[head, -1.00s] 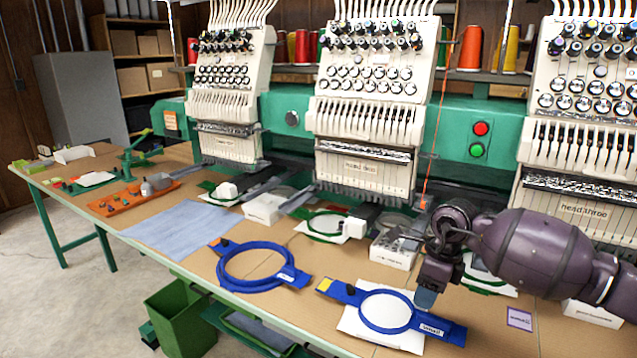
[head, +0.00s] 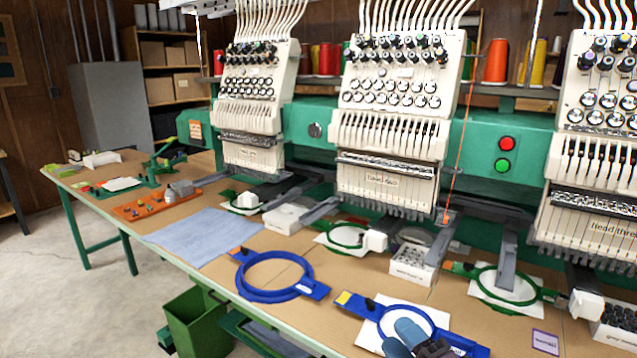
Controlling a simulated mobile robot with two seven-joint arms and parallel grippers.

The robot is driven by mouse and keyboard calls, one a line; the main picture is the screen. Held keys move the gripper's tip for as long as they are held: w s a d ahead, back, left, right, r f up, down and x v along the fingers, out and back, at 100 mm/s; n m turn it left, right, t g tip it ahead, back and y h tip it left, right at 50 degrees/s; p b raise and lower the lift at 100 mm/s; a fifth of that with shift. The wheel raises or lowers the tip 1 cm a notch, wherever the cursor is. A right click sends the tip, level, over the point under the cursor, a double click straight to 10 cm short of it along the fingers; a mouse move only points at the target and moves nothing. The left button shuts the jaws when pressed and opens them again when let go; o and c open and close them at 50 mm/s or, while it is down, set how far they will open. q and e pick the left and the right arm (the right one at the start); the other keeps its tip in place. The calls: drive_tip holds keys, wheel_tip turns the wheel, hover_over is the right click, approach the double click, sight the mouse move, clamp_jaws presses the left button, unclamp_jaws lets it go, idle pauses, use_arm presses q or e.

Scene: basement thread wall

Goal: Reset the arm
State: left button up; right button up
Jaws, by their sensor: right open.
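My right gripper (head: 404,338) shows only in part at the bottom edge of the head view. Its blue-grey fingertips are open and cover part of the small blue hoop (head: 380,318). I cannot tell its height over the hoop. The rest of my right arm is out of frame. The hoop lies on a white sheet (head: 364,336) at the front of the table. My left gripper is not in view.
A larger blue hoop (head: 239,278) lies left of the small one. Embroidery heads (head: 390,130) stand along the green machine (head: 478,150) behind. Green hoops (head: 505,284) and a white box (head: 410,265) sit below them. A green bin (head: 195,325) stands below the table.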

drive_tip(key=s+d+f+m+g+h, duration=0.4)
drive_tip(key=s+d+f+m+h, duration=0.65)
drive_tip(key=m, duration=0.45)
drive_tip(key=s+d+f+m+g, duration=0.1)
drive_tip(key=s+f+m+g, duration=0.1)
drive_tip(key=s+g, duration=0.35)
drive_tip(key=s+d+f+m+g+h, duration=0.1)
drive_tip(key=s+d+f+m+g, duration=0.15)
drive_tip(key=s, duration=0.55)
drive_tip(key=s+f+m+g, duration=0.3)
drive_tip(key=s, duration=0.4)
drive_tip(key=w+f+n+t, duration=0.1)
drive_tip(key=w+f+t, duration=0.6)
drive_tip(key=w+t, duration=0.1)
drive_tip(key=shift+w+f+y, duration=0.4)
drive_tip(key=shift+w+y, duration=0.05)
drive_tip(key=shift+w, duration=0.1)
drive_tip(key=shift+n, duration=0.25)
drive_tip(key=shift+c, duration=0.5)
drive_tip(key=shift+a, duration=0.2)
